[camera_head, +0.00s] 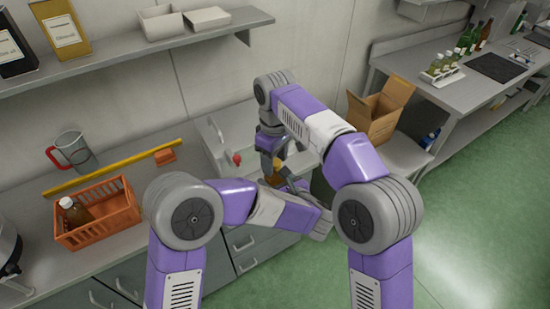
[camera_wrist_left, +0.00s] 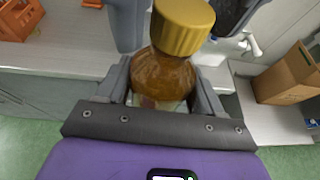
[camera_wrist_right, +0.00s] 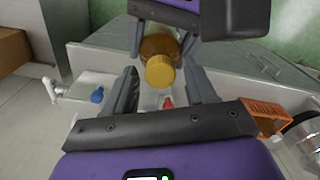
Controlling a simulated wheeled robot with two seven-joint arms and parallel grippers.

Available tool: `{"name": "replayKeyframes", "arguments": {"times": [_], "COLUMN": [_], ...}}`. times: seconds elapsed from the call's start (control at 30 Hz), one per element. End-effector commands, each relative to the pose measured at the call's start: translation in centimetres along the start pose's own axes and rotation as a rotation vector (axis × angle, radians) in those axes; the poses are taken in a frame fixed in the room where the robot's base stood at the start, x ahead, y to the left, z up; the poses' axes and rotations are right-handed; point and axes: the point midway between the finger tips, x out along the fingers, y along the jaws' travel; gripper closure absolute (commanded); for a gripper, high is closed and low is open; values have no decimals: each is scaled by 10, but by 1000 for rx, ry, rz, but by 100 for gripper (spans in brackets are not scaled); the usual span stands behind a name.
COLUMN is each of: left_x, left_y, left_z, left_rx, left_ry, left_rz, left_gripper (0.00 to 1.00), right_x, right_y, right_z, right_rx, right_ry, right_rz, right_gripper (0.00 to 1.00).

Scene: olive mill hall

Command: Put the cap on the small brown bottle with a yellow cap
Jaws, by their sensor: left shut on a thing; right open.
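The small brown bottle (camera_wrist_left: 163,78) is upright between the fingers of my left gripper (camera_wrist_left: 165,85), which is shut on its body. The yellow cap (camera_wrist_left: 182,25) sits on top of the bottle's neck; whether it is screwed tight I cannot tell. In the right wrist view the cap (camera_wrist_right: 160,72) faces me, with the bottle (camera_wrist_right: 158,46) behind it. My right gripper (camera_wrist_right: 160,88) is open, its fingers on either side of the cap with gaps. In the head view my arms mostly hide the bottle.
An orange basket (camera_head: 129,212) with another brown bottle (camera_head: 74,211) stands on the left counter, near a jug (camera_head: 74,149) and a yellow bar (camera_head: 105,174). A sink with a tap (camera_wrist_right: 55,90) lies behind my grippers. A cardboard box (camera_head: 372,121) stands to the right.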

Motion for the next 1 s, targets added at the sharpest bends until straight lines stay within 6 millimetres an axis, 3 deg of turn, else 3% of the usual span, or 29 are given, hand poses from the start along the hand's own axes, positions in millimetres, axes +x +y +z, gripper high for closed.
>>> {"name": "replayKeyframes", "arguments": {"times": [0.1, 0.47, 0.67, 0.7, 0.87, 1.0], "left_x": [0, 0, 0, 0, 0, 0], "left_y": [0, 0, 0, 0, 0, 0], "left_z": [1, 1, 1, 1, 1, 1], "left_rx": [-2, -2, -2, -2, -1, -1], "left_ry": [-2, -2, -2, -2, -2, -2], "left_rz": [-1, 0, 0, 0, 0, 0], "left_gripper": [100, 100, 100, 100, 100, 100], "right_x": [0, 0, 0, 0, 0, 0], "right_y": [0, 0, 0, 0, 0, 0], "right_z": [0, 0, 0, 0, 0, 0], "right_rx": [0, 0, 4, 4, 4, 4], "right_ry": [0, 0, 0, 0, 0, 0], "right_rz": [0, 0, 1, 1, 0, 0], "right_gripper": [44, 100, 100, 63, 39, 36]}}
